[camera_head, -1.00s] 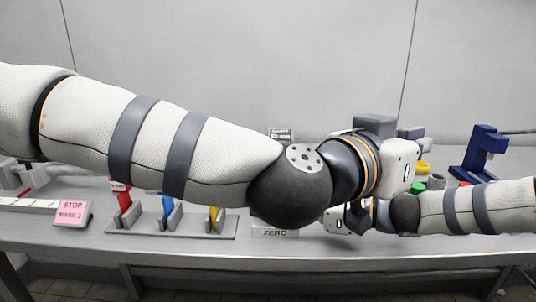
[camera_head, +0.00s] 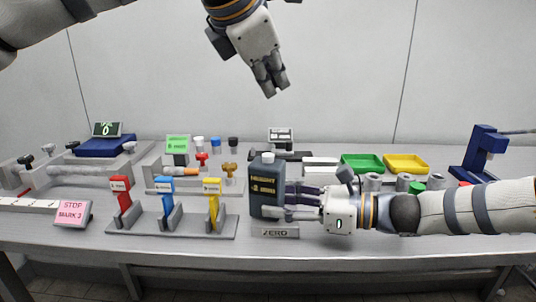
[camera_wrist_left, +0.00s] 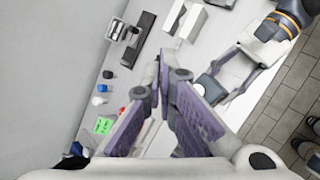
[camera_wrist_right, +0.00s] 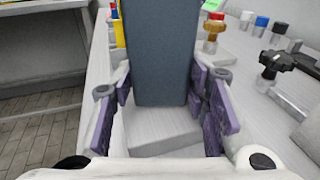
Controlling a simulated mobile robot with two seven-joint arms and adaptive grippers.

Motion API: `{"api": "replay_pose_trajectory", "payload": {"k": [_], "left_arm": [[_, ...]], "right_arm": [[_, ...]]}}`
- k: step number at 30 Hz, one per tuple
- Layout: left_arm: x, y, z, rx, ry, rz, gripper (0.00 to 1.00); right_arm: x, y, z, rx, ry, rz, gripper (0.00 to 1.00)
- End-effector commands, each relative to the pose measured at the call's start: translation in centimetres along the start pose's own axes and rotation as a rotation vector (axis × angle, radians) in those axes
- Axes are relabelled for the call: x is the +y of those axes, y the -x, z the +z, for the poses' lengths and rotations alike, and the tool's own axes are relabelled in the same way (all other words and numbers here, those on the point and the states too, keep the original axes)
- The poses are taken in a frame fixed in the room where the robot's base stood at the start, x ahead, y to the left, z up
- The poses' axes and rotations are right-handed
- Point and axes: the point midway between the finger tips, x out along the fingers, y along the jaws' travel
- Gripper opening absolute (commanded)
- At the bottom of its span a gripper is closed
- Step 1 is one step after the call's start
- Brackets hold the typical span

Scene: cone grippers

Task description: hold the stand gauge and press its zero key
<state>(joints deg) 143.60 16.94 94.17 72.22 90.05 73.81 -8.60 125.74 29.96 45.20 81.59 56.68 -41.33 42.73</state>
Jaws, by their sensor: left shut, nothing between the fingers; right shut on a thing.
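The stand gauge (camera_head: 267,188) is a dark blue-grey upright box with a "HEIGHT" label and a light cap (camera_head: 268,157) on top, maybe the key. It stands at a plate marked "ZERO" (camera_head: 275,232). My right gripper (camera_head: 285,202) is shut on the gauge from the right. In the right wrist view the gauge's dark body (camera_wrist_right: 160,60) is between the fingers. My left gripper (camera_head: 275,88) is shut and empty, high above the bench and apart from the gauge, fingers pointing down. Its closed fingers (camera_wrist_left: 163,75) show in the left wrist view.
A rack (camera_head: 165,225) with red, blue and yellow tagged pieces stands left of the gauge. A pink "STOP MARK" sign (camera_head: 72,212) is further left. Green (camera_head: 362,163) and yellow (camera_head: 406,163) trays and a blue stand (camera_head: 482,150) are at right. Air above the gauge is free.

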Motion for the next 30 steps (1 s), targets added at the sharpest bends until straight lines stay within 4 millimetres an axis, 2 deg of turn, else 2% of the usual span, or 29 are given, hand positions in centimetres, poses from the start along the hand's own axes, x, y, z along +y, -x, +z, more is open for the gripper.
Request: {"api": "replay_pose_trajectory", "payload": {"k": [8,21,30], "left_arm": [[-0.3,-0.4,-0.3,0.001,-0.006,0.001,0.00],[-3.3,-4.7,-3.4,0.000,-0.008,0.002,0.00],[-4.4,-6.2,-4.4,-0.001,-0.008,0.003,0.00]], "right_arm": [[0.0,0.0,-0.2,0.004,-0.002,0.000,0.26],[0.0,0.0,-0.2,0.004,-0.002,0.000,0.26],[0.0,0.0,-0.2,0.004,-0.002,0.000,0.26]]}}
